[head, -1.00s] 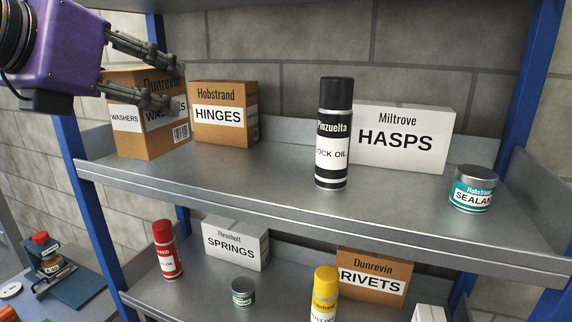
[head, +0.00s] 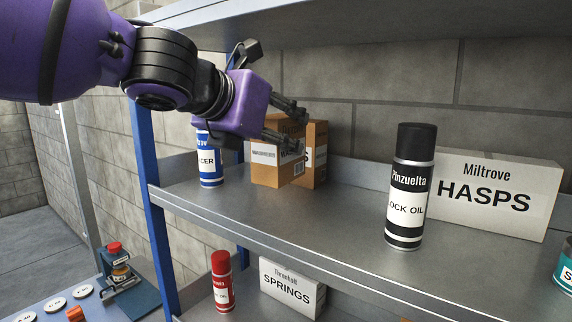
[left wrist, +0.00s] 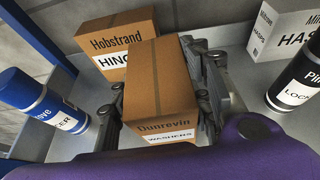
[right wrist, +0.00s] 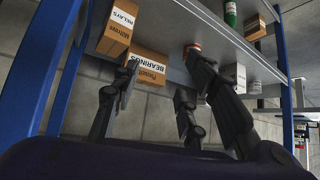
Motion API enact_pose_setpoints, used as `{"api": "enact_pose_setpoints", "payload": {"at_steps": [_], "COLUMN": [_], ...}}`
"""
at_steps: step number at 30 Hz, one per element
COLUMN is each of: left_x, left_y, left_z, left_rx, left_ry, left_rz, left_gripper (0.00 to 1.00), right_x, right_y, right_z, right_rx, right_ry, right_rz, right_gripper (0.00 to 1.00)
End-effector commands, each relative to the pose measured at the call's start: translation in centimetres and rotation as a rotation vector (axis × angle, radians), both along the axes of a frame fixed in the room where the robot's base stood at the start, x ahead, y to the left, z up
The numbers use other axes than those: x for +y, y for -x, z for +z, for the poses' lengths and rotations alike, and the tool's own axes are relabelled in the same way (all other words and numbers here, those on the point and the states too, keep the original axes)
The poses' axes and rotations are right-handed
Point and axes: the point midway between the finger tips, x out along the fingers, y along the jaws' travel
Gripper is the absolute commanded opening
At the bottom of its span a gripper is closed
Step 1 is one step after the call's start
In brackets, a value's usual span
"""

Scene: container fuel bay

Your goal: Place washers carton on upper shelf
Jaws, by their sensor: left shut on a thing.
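The brown washers carton (head: 277,172) is upright over the upper shelf (head: 345,215), in front of and overlapping the brown hinges carton (head: 318,150). My left gripper (head: 299,131) is shut on it, with its fingers along two opposite sides. In the left wrist view, the carton (left wrist: 160,85) sits between the fingers, close to the hinges carton (left wrist: 112,42). Its base is at or very near the shelf surface; I cannot tell if it touches. My right gripper (right wrist: 155,85) shows only in the right wrist view, its fingers apart with nothing between them.
A blue-and-white can (head: 211,165) stands left of the carton. A lock oil can (head: 410,190) and the hasps carton (head: 490,200) stand to the right, with bare shelf between. A blue post (head: 150,190) edges the shelf. A bearings carton (right wrist: 150,66) is near my right gripper.

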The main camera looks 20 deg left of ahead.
Motion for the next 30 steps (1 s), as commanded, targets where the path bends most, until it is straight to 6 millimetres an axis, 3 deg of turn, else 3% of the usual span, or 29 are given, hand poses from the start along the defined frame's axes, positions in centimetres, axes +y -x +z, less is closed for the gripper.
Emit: {"api": "enact_pose_setpoints", "payload": {"at_steps": [9, 14, 20, 30], "left_x": [-0.1, -0.1, -0.1, -0.1], "left_y": [-2.9, -3.7, -3.9, -3.7], "left_z": [-3.6, -4.5, -7.4, -7.3], "left_rx": [0.002, 0.001, 0.005, -0.006], "left_ry": [0.003, 0.004, 0.004, 0.001], "left_rz": [0.002, 0.003, 0.001, 0.002], "left_gripper": [0.07, 0.07, 0.07, 0.07], "right_x": [-0.1, -0.4, -0.8, -0.5], "right_y": [0.4, 0.8, 1.4, 0.8], "right_z": [-0.5, -1.0, -1.7, -1.3], "right_rx": [0.010, 0.019, 0.029, 0.016], "right_ry": [0.001, 0.006, 0.011, 0.007], "right_rz": [-0.001, -0.005, -0.009, -0.012], "right_gripper": [0.40, 0.40, 0.40, 0.40]}}
